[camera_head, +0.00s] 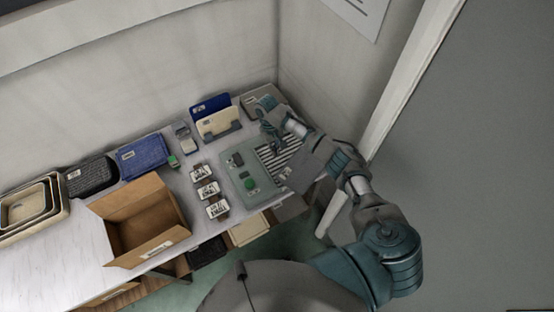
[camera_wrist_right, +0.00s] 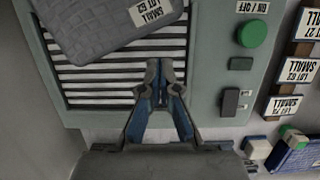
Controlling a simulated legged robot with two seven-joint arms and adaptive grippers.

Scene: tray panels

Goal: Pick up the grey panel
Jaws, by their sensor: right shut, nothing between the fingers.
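The grey panel (camera_wrist_right: 110,25) is a textured slab with a white label reading SMALL LOT 62. It lies tilted over the slatted bed of a grey-green machine (camera_wrist_right: 205,70), at the top left of the right wrist view. In the head view the panel (camera_head: 301,178) shows at the slats' front right, partly behind my right arm. My right gripper (camera_wrist_right: 160,72) is shut and empty over the slats, its fingertips together and apart from the panel. In the head view the right gripper (camera_head: 278,147) is near the back of the slats. My left gripper is not in view.
The machine has a green button (camera_head: 250,183). Several labelled small blocks (camera_head: 207,190) stand left of it. An open cardboard box (camera_head: 118,246), a blue tray (camera_head: 142,157), a black tray (camera_head: 90,178) and nested beige trays (camera_head: 58,192) are farther left. Upright panels (camera_head: 218,122) stand behind.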

